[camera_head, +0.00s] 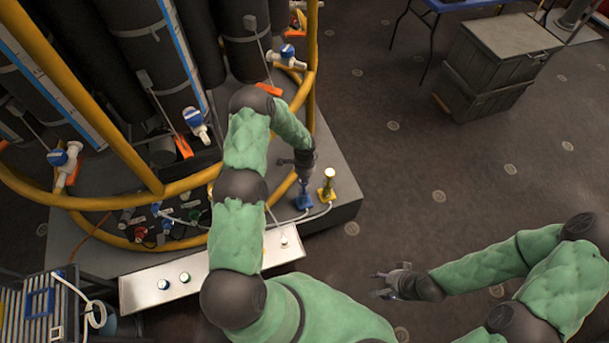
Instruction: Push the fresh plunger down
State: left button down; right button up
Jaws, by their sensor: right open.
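Two small plungers stand on the grey platform near its right corner, each with a pale hose at its base. One is blue (304,201) and the other is yellow with a pale round top (328,182). I cannot tell which one is the fresh plunger. My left gripper (305,178) points down right over the blue one and hides its top. Whether it touches the plunger, and whether its fingers are open or shut, is too small to tell. My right gripper (383,283) is open and empty over the floor at lower right.
A rosette of dark cylinders (120,85) with blue-handled valves stands inside yellow rails (312,60) on the platform (343,205). A white panel with buttons (205,275) runs along its front. Grey crates (495,65) stand at upper right. The carpet between is clear.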

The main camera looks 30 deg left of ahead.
aim_at(304, 193)
pick_arm(q)
jog(key=shift+f, duration=0.2)
notch_tip(304, 193, down, 8)
jog(key=b, duration=0.6)
jog(key=shift+r, duration=0.1)
jog(key=shift+s, duration=0.1)
pick_arm(e)
notch_tip(304, 193, down, 6)
jog(key=shift+f, duration=0.15)
pick_arm(q)
jog(key=shift+d+r, duration=0.1)
jog(key=shift+r, duration=0.15)
notch_tip(304, 193, up, 12)
jog(key=p, duration=0.4)
jog(key=shift+r, duration=0.15)
jog(key=shift+r+p, duration=0.45)
jog(key=shift+r, duration=0.3)
pick_arm(e)
jog(key=shift+s+a+r, duration=0.15)
jog(key=shift+r, duration=0.7)
jog(key=shift+s+a+r, duration=0.1)
jog(key=shift+a+r, duration=0.05)
jog(key=shift+r, duration=0.7)
jog(key=shift+s+a+r, duration=0.15)
jog(key=shift+r, duration=0.7)
